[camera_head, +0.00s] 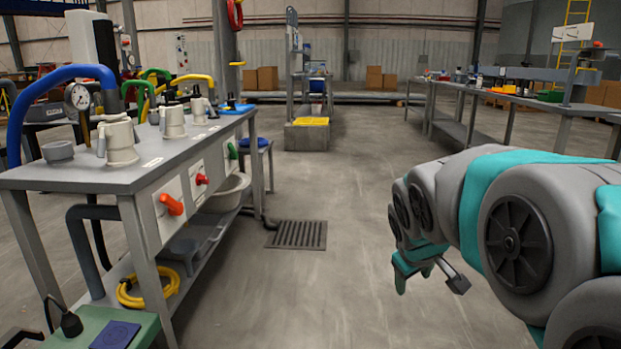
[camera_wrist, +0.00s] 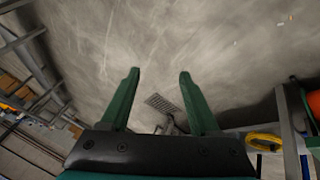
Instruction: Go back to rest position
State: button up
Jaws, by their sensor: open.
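My gripper (camera_head: 430,276) hangs over the open floor at the right of the head view, at the end of my grey and teal arm. In the wrist view its two green fingers (camera_wrist: 158,88) are spread apart with nothing between them but the concrete floor. The gripper is apart from the workbench (camera_head: 85,178) on the left and touches nothing that I can see.
The bench carries pump-like fittings (camera_head: 120,143), a gauge (camera_head: 79,97) and an orange handle (camera_head: 171,204). A floor drain (camera_head: 299,235) lies in the clear aisle. A long table (camera_head: 510,101) stands at the back right. A green box (camera_head: 100,330) is at the front left.

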jog(key=s+a+f+m+g+y, duration=0.1)
jog(key=s+a+f+m+g, duration=0.2)
jog(key=s, duration=0.7)
jog(key=s+f+g+y, duration=0.15)
jog(key=s+f, duration=0.35)
jog(key=s, duration=0.6)
jog(key=s+a+f+m+g, duration=0.2)
jog(key=s+f+g, duration=0.15)
jog(key=s, duration=0.65)
notch_tip(320, 180, up, 12)
jog(key=p, duration=1.2)
jog(key=shift+s+r, duration=0.15)
jog(key=shift+s, duration=0.15)
jog(key=shift+d, duration=0.1)
